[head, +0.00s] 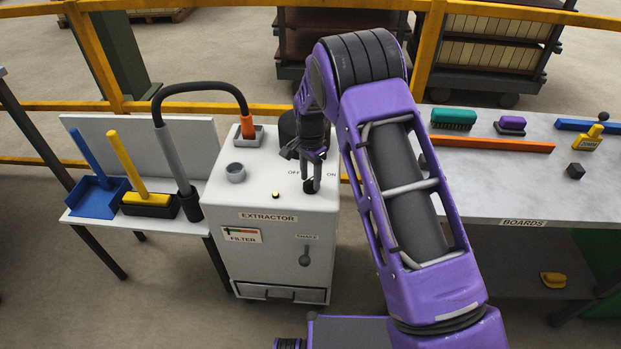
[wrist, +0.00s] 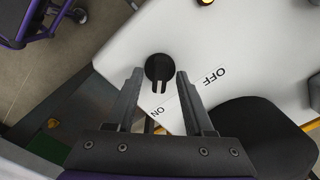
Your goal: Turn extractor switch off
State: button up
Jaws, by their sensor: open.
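The extractor (head: 262,225) is a pale grey cabinet in the middle of the head view, with a small amber light (head: 276,195) glowing on its top. Its black rotary switch (head: 310,187) sits on the top's right side, between the OFF and ON labels. In the wrist view the switch (wrist: 158,66) shows its grip bar pointing towards the ON label (wrist: 158,113). My gripper (head: 312,168) points down just above the switch. In the wrist view its open fingers (wrist: 160,76) lie one on each side of the switch; contact cannot be told.
A curved black hose with an orange end (head: 247,126) rises on the left of the extractor top. A side table with a blue dustpan (head: 97,197) is on the left; the boards table (head: 490,180) is on the right.

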jog(key=shift+f, duration=0.2)
grip_shut()
